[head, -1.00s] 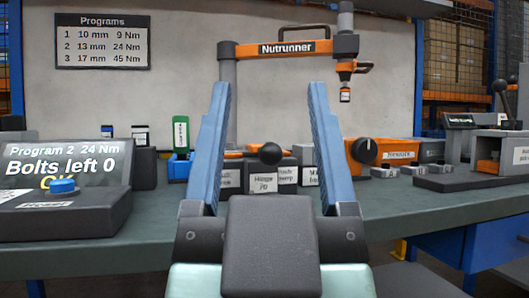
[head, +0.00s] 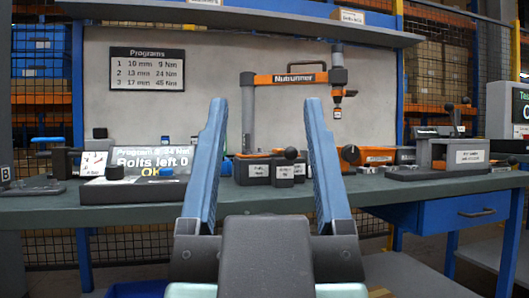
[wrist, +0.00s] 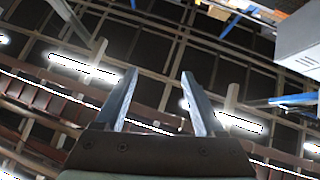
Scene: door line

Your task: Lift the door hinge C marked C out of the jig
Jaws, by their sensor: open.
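My gripper (head: 262,108) is open and empty, its two blue fingers raised in front of the bench in the head view. In the wrist view my gripper (wrist: 160,76) points up at the ceiling, with nothing between the fingers. Dark boxes with white labels (head: 258,171) stand on the bench, seen between the fingers, well beyond them. Their labels are too small to read now; an earlier head frame shows one reading "Hinge jig". I cannot make out the hinge marked C. A dark ball knob (head: 291,153) shows by the boxes.
The nutrunner (head: 300,77) hangs over the bench (head: 400,190). A bolt-count display (head: 150,160) stands left, reading Bolts left 0. A blue drawer (head: 465,212) is under the bench's right side.

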